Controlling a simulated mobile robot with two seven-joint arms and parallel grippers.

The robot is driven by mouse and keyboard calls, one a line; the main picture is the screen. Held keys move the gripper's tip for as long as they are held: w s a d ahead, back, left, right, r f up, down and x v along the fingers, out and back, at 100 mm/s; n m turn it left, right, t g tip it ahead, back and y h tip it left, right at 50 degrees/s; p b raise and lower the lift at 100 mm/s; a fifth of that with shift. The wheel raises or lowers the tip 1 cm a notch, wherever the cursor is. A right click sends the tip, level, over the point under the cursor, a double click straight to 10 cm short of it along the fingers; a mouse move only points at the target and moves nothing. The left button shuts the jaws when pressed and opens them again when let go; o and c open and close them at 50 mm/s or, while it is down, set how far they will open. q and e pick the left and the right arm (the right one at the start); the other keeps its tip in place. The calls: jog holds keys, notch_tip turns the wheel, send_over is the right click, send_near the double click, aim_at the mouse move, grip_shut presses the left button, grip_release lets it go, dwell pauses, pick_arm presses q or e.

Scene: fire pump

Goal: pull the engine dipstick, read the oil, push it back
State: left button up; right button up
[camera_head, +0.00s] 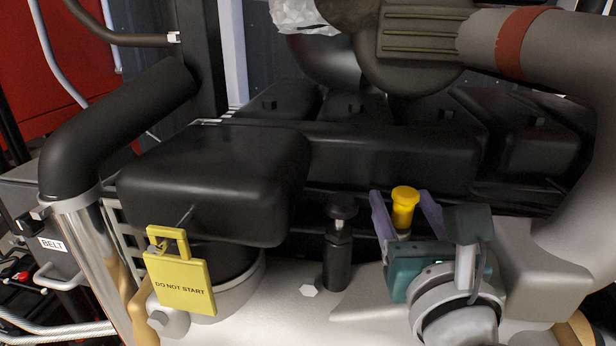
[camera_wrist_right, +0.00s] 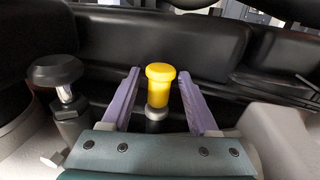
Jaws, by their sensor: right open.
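The dipstick's yellow cap (camera_head: 404,205) stands upright on the engine; it also shows in the right wrist view (camera_wrist_right: 161,84), above a grey collar (camera_wrist_right: 157,112). My right gripper (camera_head: 408,205) is open, with one purple finger on each side of the yellow cap. In the right wrist view its fingers (camera_wrist_right: 161,90) show gaps to the cap on both sides. The stick below the cap is hidden, so no oil mark shows. My left gripper is in neither view.
A black knobbed post (camera_head: 338,250) stands left of the cap. A yellow "DO NOT START" tag (camera_head: 180,285) hangs at the left. Black engine covers (camera_head: 385,150) lie behind the cap. A large grey pipe (camera_head: 580,60) curves down the right side.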

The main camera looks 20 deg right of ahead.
jog(key=shift+c, duration=0.3)
grip_shut()
jog(key=shift+r, duration=0.15)
dwell(1.1)
